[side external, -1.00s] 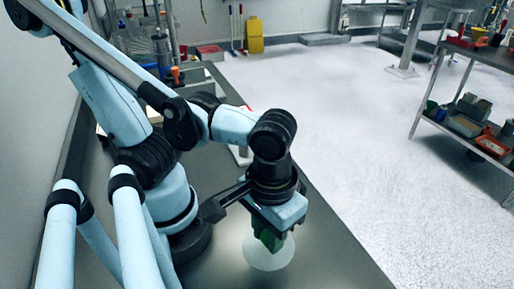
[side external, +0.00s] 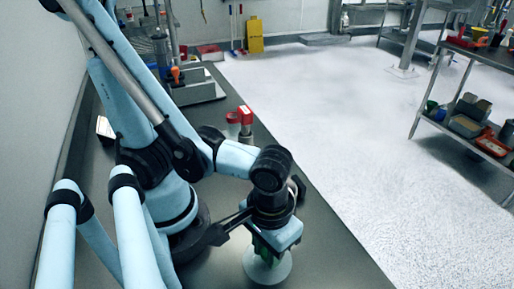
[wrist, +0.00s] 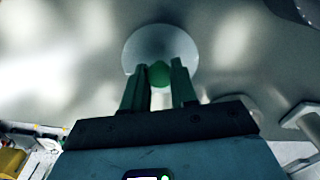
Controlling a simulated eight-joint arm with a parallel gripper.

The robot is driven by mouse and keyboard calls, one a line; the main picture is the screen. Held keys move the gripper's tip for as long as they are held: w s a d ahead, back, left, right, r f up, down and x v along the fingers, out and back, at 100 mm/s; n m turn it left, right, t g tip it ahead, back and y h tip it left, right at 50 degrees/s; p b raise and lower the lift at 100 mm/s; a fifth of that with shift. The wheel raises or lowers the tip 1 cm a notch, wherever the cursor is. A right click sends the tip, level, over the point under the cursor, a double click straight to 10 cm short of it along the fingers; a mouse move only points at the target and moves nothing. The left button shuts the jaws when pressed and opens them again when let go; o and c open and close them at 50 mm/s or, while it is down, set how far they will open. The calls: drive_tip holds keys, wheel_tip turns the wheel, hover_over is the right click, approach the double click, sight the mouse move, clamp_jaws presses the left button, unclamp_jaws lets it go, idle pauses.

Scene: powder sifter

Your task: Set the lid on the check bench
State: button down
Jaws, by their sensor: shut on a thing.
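The lid is a pale round disc (side external: 268,268) with a green knob, seen from above at the near end of the dark bench (side external: 330,250). In the wrist view the lid (wrist: 160,40) lies just beyond my fingertips. My gripper (side external: 263,249) points down over it. In the wrist view its two green fingers (wrist: 160,76) stand on either side of the green knob and are shut on it. The lid looks level and close to the bench top. I cannot tell whether it touches the bench.
A red-topped item (side external: 245,114) stands behind my wrist on the bench, beside a red and clear container (side external: 233,122). A grey tray-like unit (side external: 198,90) is farther back. The bench's right edge drops to the pale floor. Bare bench surrounds the lid.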

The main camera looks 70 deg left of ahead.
drive_tip(key=shift+f, duration=0.1)
drive_tip(key=c, duration=0.9)
unclamp_jaws()
drive_tip(key=shift+r, duration=6.05)
drive_tip(key=w+a+m+t, duration=0.1)
drive_tip(key=w+a+t, duration=0.1)
drive_tip(key=w+a, duration=0.2)
drive_tip(key=w+a+m+t, duration=0.1)
drive_tip(key=w+a+t, duration=0.1)
drive_tip(key=w+a, duration=0.3)
drive_tip(key=w+a+m+t, duration=0.1)
drive_tip(key=w+a+t, duration=0.2)
drive_tip(key=w+a, duration=0.2)
drive_tip(key=shift+f+m, duration=0.15)
drive_tip(key=shift+m, duration=0.15)
